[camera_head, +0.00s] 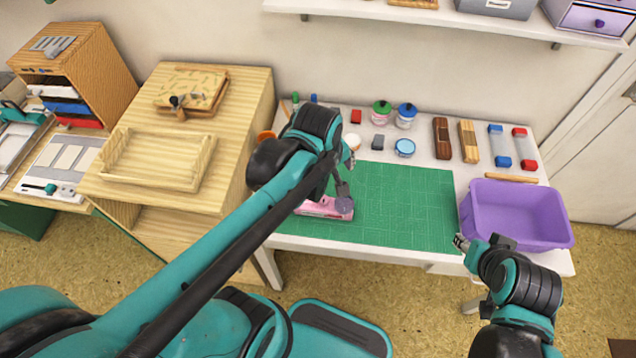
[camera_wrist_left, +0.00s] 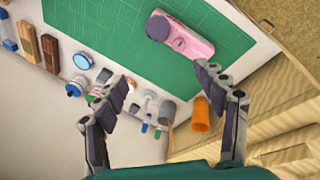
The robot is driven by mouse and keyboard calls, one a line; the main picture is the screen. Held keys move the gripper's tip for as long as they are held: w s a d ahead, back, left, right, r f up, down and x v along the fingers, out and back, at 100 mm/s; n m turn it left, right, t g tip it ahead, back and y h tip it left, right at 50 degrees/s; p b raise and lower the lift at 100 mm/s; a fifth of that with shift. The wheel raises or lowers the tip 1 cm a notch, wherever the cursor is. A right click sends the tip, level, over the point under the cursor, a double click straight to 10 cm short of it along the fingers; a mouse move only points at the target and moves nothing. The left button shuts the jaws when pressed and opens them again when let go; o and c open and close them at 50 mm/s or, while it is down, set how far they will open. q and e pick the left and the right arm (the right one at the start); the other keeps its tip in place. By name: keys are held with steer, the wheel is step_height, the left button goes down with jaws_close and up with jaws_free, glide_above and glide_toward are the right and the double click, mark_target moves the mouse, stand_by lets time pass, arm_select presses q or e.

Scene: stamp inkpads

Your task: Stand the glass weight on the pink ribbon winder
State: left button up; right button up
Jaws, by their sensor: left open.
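The pink ribbon winder (camera_head: 316,208) lies near the front left of the green mat; it also shows in the left wrist view (camera_wrist_left: 198,47). A round purple-grey piece, apparently the glass weight (camera_head: 344,204), is at the winder's right end. In the left wrist view it shows as a dark round shape (camera_wrist_left: 158,27) over the winder's end and seems to rest on it. My left gripper (camera_head: 347,174) is above and behind the winder, its fingers (camera_wrist_left: 163,84) apart with nothing between them. My right gripper (camera_head: 461,242) is by the table's front edge; its fingers are too small to judge.
The green mat (camera_head: 400,205) is mostly clear. A purple bin (camera_head: 515,213) stands at the right. Jars, blocks and stamps line the back. An orange cup (camera_wrist_left: 201,114) is near my left gripper's finger. A wooden cabinet (camera_head: 225,140) adjoins at left.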

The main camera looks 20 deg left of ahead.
arm_select(q)
steer(key=s+m+t, duration=0.1)
steer(key=m, duration=0.3)
steer(key=s+a+r+m+t, duration=0.1)
steer(key=s+m, duration=0.1)
steer(key=m, duration=0.1)
steer(key=s+a+m+t, duration=0.1)
steer(key=s+m, duration=0.1)
steer(key=m, duration=0.2)
steer(key=shift+r+m+t, duration=0.3)
steer(key=shift+s, duration=0.1)
stand_by(1.1)
